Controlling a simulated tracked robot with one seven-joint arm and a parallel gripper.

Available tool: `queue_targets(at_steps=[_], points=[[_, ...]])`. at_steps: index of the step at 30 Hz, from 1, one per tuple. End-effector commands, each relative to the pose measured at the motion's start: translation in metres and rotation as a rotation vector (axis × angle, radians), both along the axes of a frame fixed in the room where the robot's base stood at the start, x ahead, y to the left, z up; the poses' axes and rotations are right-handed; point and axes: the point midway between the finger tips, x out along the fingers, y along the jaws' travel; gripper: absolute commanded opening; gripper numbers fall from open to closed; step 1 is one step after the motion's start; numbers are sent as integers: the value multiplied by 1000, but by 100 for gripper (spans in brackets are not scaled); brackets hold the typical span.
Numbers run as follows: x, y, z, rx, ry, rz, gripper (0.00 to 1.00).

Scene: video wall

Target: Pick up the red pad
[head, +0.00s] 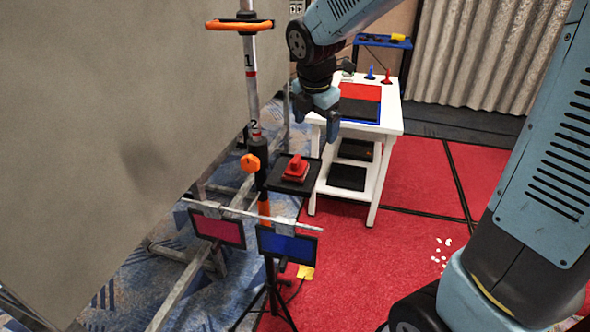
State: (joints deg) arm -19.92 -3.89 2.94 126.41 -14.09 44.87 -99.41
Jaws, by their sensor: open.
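A red block-like piece (296,169), possibly the red pad, sits on a small black tray (281,184) fixed to the stand at the middle. A flat red area (361,91) also shows on the white table's top, beside a black one (359,109). I cannot tell for certain which is the red pad. My gripper (317,118) points downward with its fingers apart and empty. In the picture it is above the tray and overlaps the white table's left edge; its exact height is unclear.
The pole stand (250,90) with orange handles rises left of my gripper. Red and blue framed panels (287,245) hang on a bar below. The white table (390,120) holds small blue and red items at its back. A large grey panel (110,130) fills the left. Red floor lies open right.

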Motion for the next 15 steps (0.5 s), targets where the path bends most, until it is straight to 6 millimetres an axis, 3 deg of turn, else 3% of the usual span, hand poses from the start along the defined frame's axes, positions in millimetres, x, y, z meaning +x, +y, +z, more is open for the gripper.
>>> queue_targets(at_steps=[1, 6, 15], points=[[7, 13, -10, -34, 18, 103, 96], [22, 39, -31, -116, 55, 365, 96], [33, 49, -58, -154, 73, 487, 96]])
